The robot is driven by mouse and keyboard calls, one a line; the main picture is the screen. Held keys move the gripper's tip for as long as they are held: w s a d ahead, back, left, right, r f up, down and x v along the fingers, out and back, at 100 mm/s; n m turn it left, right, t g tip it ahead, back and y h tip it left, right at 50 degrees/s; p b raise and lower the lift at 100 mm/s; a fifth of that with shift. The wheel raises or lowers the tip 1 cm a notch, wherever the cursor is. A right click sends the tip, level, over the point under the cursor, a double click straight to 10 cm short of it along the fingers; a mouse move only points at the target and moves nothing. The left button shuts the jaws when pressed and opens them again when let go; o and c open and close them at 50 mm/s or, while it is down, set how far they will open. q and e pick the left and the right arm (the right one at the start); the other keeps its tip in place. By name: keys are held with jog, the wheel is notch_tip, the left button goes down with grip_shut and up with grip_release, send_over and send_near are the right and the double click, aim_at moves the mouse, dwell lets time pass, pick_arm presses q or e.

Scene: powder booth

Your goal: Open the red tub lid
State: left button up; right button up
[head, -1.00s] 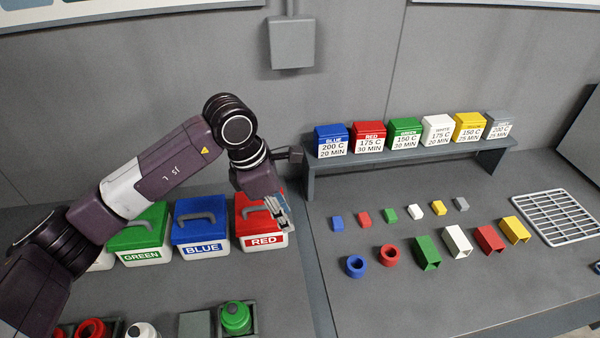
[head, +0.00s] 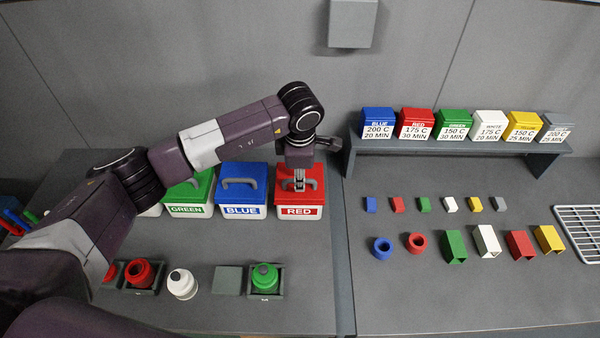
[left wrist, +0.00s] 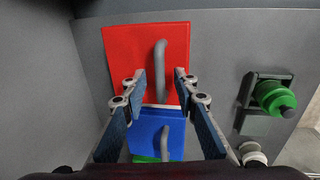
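The red tub (head: 299,210) is a white box with a red lid (head: 315,178) and a "RED" label, standing at the right end of the tub row. Its lid looks closed. My left gripper (head: 300,186) points down over this lid. In the left wrist view my left gripper (left wrist: 160,84) is open, its two fingers apart on either side of the grey lid handle (left wrist: 160,62). The fingers do not appear closed on the handle. In the head view the gripper hides most of the handle. My right gripper is not in view.
The blue tub (head: 243,198) stands close left of the red tub, with the green tub (head: 188,195) beyond it. Powder bottles, including a green one (head: 264,277), stand in front. A shelf (head: 455,148) with coloured boxes stands to the right.

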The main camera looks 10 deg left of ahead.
pick_arm(q)
jog(key=shift+c, duration=0.3)
grip_shut()
jog(key=shift+w, duration=0.1)
